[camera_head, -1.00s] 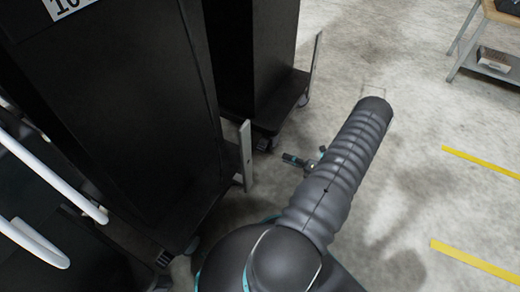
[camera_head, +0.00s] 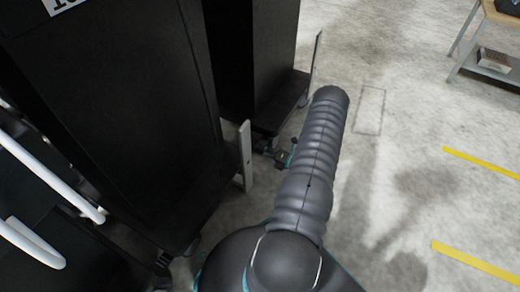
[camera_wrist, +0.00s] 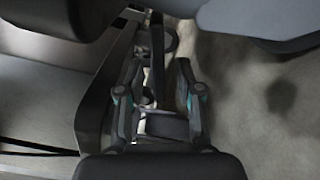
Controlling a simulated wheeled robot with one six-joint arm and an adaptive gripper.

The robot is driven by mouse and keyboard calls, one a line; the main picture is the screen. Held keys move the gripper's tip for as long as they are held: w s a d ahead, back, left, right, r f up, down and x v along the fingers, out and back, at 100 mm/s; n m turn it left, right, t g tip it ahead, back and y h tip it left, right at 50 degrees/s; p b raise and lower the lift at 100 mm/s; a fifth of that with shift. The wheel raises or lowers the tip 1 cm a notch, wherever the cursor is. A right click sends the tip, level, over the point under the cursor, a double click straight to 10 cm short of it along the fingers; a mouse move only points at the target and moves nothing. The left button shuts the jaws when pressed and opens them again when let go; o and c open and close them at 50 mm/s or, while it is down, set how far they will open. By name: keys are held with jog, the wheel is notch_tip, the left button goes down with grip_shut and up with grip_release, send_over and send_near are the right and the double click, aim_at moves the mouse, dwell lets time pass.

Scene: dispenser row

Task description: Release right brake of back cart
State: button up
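The back cart (camera_head: 282,100) is the farther black cabinet on a low base in the head view, with an upright metal plate at its right edge. My gripper (camera_head: 280,153) is low beside the lower front of this cart, partly hidden by my arm. In the wrist view my gripper (camera_wrist: 158,68) has its two fingers apart, with a narrow dark bar between them. A caster wheel (camera_wrist: 171,42) shows just beyond the fingertips. I cannot tell whether the bar is the brake lever, or whether the fingers touch it.
A nearer black cabinet (camera_head: 125,110) stands left of my arm, with an upright metal plate (camera_head: 245,155) at its edge. White curved handles (camera_head: 35,240) are at the far left. Open floor with yellow strips (camera_head: 480,165) lies right. A table (camera_head: 490,50) stands top right.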

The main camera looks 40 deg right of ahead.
jog(key=shift+w+a, duration=0.15)
jog(key=shift+w, duration=0.25)
jog(key=shift+c, duration=0.2)
grip_shut()
